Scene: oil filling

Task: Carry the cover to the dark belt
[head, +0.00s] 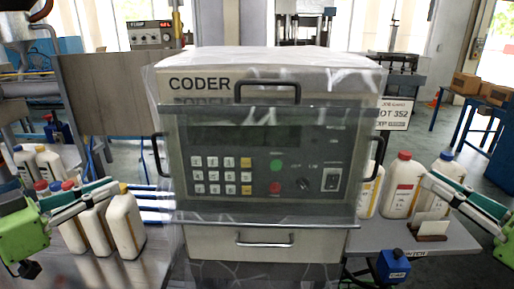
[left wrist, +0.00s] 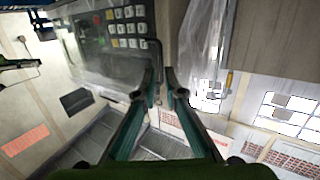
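A clear cover (head: 265,214) hangs in front of the coder's keypad, with a dark handle (head: 158,155) on its left side and another (head: 378,158) on its right. Its lower edge lies below the keys. My left gripper (head: 119,187) is left of the cover, over white bottles, its slim green fingers pointing at it. In the left wrist view the left gripper (left wrist: 161,77) has its fingers a little apart, with a dark handle near the tips. My right gripper (head: 428,177) is open at the right, apart from the cover. I cannot make out the dark belt for certain.
The grey coder (head: 275,72) stands mid-view. White bottles (head: 124,222) stand at left, others (head: 403,185) at right. A card in a wooden holder (head: 430,228) and a blue box (head: 393,265) are at right. A dark mottled surface (head: 265,275) shows below the coder.

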